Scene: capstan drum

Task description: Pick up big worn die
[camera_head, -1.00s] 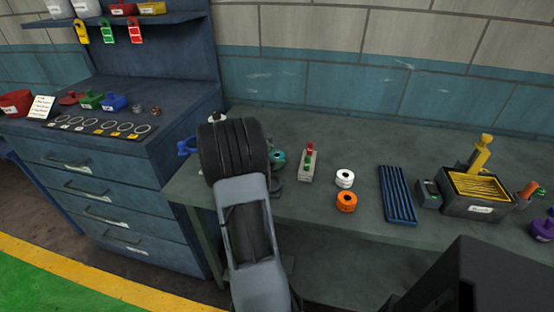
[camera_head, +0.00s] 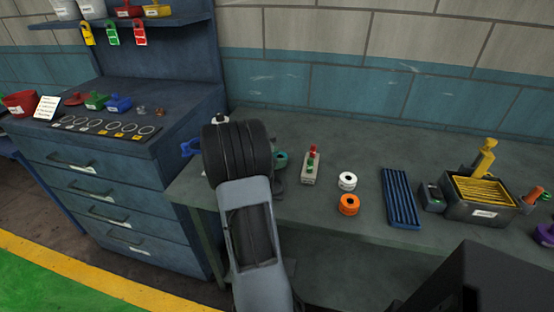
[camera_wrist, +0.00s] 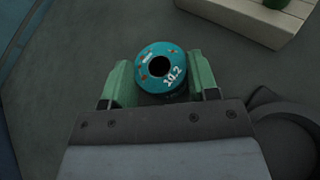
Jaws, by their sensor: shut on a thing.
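The big worn die is a teal, round block with a dark central hole, rust-coloured worn spots and a white "10.2" marking. In the wrist view the die (camera_wrist: 174,57) sits between the two green fingers of my gripper (camera_wrist: 160,78), which is shut on it. In the head view only part of the teal die (camera_head: 281,160) shows, just right of my dark wrist; my fingers are mostly hidden there. I cannot tell whether the die touches the bench or is slightly above it.
A blue drawer cabinet (camera_head: 110,185) adjoins at left.

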